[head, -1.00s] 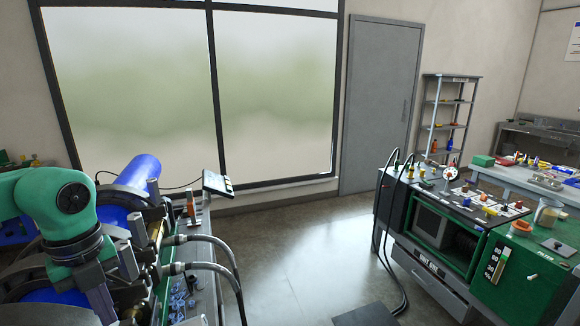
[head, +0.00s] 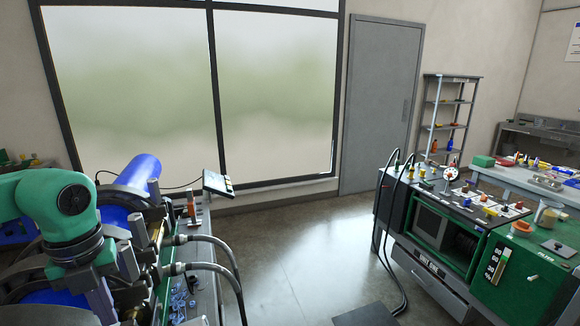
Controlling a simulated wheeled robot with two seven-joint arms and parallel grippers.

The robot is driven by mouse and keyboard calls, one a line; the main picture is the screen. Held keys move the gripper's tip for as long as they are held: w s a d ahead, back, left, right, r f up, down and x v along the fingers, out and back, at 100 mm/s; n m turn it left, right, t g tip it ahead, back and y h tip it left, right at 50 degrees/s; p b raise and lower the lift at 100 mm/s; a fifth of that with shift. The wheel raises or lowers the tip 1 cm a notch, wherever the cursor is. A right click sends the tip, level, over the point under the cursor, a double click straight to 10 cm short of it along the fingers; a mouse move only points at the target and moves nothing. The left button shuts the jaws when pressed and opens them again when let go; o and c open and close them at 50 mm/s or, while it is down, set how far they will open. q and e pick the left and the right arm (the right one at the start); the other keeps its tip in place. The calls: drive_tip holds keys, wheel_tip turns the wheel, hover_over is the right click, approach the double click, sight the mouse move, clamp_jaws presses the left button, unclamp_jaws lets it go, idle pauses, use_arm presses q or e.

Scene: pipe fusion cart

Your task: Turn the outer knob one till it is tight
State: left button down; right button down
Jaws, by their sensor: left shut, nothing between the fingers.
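The pipe fusion machine stands at the lower left, with grey metal clamps (head: 152,222) around a blue pipe (head: 142,172). My left gripper (head: 104,308) hangs from the green arm over the near side of the clamps. It is shut with nothing in its fingers; the tips are near the bottom edge of the picture. I cannot tell which part is the outer knob one; my arm and wrist cover much of the near clamps. I cannot tell whether the fingers touch a knob. My right gripper is out of view.
Black hoses (head: 225,258) curve from the machine's right side, above a tray of small blue-grey parts (head: 180,300). A tablet-like panel (head: 217,183) stands behind. A green control cart (head: 440,225) stands at right, with open floor (head: 295,262) between.

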use_arm(q)
drive_tip(key=m, duration=0.2)
drive_tip(key=shift+m, duration=0.4)
drive_tip(key=shift+m, duration=0.9)
drive_tip(key=shift+m+p, duration=0.4)
drive_tip(key=shift+m, duration=1.7)
